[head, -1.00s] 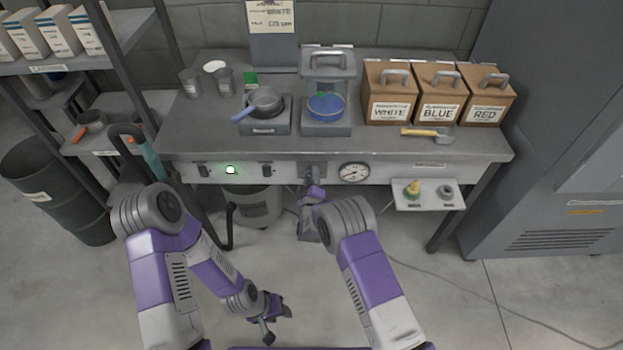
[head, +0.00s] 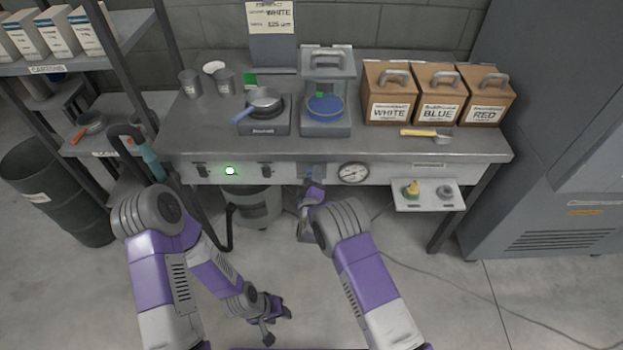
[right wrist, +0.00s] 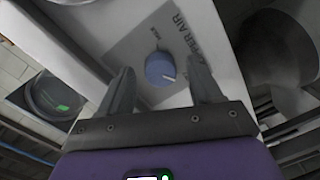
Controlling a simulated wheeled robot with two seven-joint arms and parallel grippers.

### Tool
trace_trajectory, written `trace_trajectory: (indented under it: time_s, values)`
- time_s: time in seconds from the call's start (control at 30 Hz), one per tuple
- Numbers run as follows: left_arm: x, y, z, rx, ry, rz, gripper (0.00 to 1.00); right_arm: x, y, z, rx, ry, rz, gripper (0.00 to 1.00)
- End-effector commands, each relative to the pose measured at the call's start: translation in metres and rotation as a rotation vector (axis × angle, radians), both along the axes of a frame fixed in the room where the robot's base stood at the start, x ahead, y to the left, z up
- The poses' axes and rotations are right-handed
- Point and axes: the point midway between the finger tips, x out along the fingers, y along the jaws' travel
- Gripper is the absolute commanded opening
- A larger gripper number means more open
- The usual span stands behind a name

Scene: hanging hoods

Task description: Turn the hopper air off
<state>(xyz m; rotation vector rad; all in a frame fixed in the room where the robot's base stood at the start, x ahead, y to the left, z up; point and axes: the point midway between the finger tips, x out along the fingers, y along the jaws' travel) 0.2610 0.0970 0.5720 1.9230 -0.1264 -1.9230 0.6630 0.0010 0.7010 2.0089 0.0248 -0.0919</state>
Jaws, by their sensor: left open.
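The hopper air knob (right wrist: 160,68) is a round blue dial with a white pointer line, on a grey plate lettered "...PPER AIR" in the right wrist view. The pointer aims to the right and slightly down there. My right gripper (right wrist: 160,64) is open, with one finger on each side of the knob and a visible gap on both sides. In the head view my right gripper (head: 312,184) is at the bench's front panel, left of the gauge, and largely hides the knob. My left gripper (head: 279,325) is open and empty, low over the floor.
A dial gauge (head: 353,173) is just right of the knob on the panel. A small shelf (head: 428,204) juts out at the right. A grey canister (head: 252,205) stands under the bench.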

Motion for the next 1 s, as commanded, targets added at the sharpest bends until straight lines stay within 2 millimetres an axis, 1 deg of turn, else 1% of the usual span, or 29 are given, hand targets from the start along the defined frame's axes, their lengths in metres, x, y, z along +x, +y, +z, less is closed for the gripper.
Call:
trace_trajectory:
  time_s: [0.17, 0.27, 0.37, 0.6, 0.7, 0.83, 1.0]
  values:
    - [0.000, 0.000, 0.000, 0.000, 0.000, 0.000, 0.43, 0.000, 0.001, 0.001, 0.002, -0.002, 0.001, 0.64]
    - [0.000, 0.000, 0.002, 0.000, 0.000, 0.000, 0.43, -0.003, 0.002, 0.002, 0.002, 0.000, 0.003, 0.64]
    - [0.000, 0.000, 0.006, 0.000, 0.000, 0.000, 0.43, -0.013, 0.002, 0.003, 0.000, 0.001, 0.004, 0.64]
    - [0.000, 0.000, 0.018, 0.000, 0.000, 0.000, 0.43, -0.051, 0.003, 0.006, 0.000, 0.001, 0.004, 0.64]
    - [0.000, 0.000, 0.022, 0.000, 0.000, 0.000, 0.43, -0.064, 0.002, 0.007, -0.001, 0.001, 0.002, 0.64]
    - [0.000, 0.000, 0.023, 0.000, 0.000, 0.000, 0.43, -0.074, 0.003, 0.007, 0.001, -0.001, 0.002, 0.64]
    - [0.000, 0.000, 0.023, 0.000, 0.000, 0.000, 0.43, -0.076, 0.002, 0.006, 0.001, -0.002, 0.001, 0.64]
